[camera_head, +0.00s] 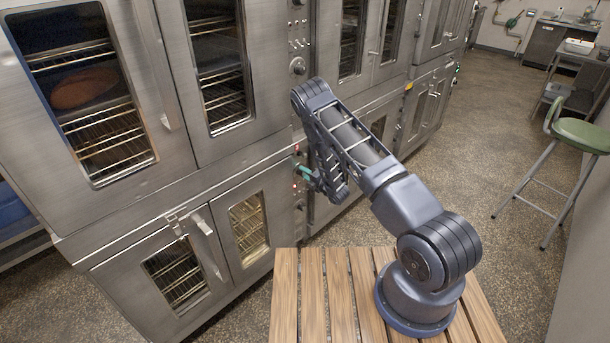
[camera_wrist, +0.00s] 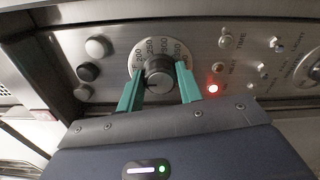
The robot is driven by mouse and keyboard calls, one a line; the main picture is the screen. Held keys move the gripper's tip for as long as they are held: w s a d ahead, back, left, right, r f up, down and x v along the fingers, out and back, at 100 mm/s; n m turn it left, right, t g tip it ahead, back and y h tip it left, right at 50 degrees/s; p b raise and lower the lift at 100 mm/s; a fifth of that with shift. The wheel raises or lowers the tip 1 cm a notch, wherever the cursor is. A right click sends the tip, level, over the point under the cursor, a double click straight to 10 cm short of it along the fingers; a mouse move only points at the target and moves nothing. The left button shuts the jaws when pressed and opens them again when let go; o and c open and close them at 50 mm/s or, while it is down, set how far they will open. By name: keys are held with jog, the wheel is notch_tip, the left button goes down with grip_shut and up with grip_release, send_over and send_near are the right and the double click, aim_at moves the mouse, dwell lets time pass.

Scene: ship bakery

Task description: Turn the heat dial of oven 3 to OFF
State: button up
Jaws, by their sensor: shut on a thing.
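The heat dial (camera_wrist: 159,74) is a dark and silver round knob on a steel panel in the wrist view. Its pale scale ring shows numbers such as 250 and 300. My gripper (camera_wrist: 160,86) has one green finger on each side of the knob and is shut on it. In the head view my gripper (camera_head: 306,172) reaches the lower oven's control strip, and my arm hides part of that strip. I cannot read an oven number or tell exactly where the dial points.
A red lamp (camera_wrist: 213,88) glows right of the dial, near toggle switches. Three round buttons (camera_wrist: 89,71) sit left of it. Steel ovens (camera_head: 130,200) stand in a row. A slatted wooden top (camera_head: 325,300) is under my arm. A green stool (camera_head: 583,135) stands at right.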

jog(key=o, duration=1)
jog(key=shift+a, duration=0.1)
jog(key=shift+c, duration=0.2)
jog(key=v, duration=1)
jog(key=shift+s+d, duration=0.25)
jog(key=shift+d, duration=0.05)
